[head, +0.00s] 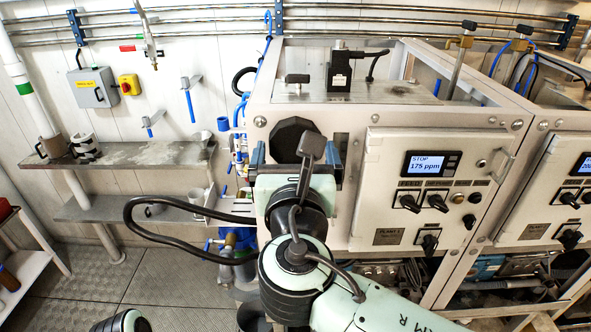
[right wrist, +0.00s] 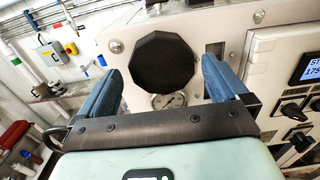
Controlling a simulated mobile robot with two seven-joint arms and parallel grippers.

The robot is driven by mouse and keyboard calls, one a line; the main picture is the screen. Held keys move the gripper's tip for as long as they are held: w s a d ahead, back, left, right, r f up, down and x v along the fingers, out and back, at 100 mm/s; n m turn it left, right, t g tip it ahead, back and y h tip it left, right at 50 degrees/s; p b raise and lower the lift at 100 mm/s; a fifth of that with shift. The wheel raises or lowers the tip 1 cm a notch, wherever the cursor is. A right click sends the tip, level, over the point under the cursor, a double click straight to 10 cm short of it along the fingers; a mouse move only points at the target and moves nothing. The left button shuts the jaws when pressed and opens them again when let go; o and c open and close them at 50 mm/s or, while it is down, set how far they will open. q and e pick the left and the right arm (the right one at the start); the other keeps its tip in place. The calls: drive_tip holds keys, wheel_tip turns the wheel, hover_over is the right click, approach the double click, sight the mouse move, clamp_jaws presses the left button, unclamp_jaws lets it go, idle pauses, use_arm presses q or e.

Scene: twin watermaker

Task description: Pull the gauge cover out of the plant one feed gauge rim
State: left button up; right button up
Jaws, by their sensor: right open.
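The gauge cover (head: 293,135) is a black many-sided disc on the pale front panel of plant one, partly hidden by my right arm in the head view. The right wrist view shows the cover (right wrist: 163,60) whole, with a small round dial gauge (right wrist: 169,100) just below it. The rim behind the cover is hidden. My right gripper (head: 297,155) is open in front of the panel. In the right wrist view its two blue fingers (right wrist: 162,68) stand to the left and right of the cover, with visible gaps on both sides. My left gripper is not in view.
The control box (head: 421,190) with a lit display and several knobs is right of the cover. Blue-handled valves and pipes (head: 239,150) are to its left. Shelves (head: 120,157) with mugs hang on the left wall. Floor at lower left is mostly clear.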

sight(296, 141)
drive_tip(key=shift+w+p, duration=0.3)
drive_tip(key=shift+w, duration=1.75)
drive_tip(key=shift+c, duration=0.3)
drive_tip(key=c, duration=0.7)
drive_tip(key=shift+s+b, duration=0.35)
drive_tip(key=shift+s, duration=1.85)
drive_tip(key=shift+c, duration=0.3)
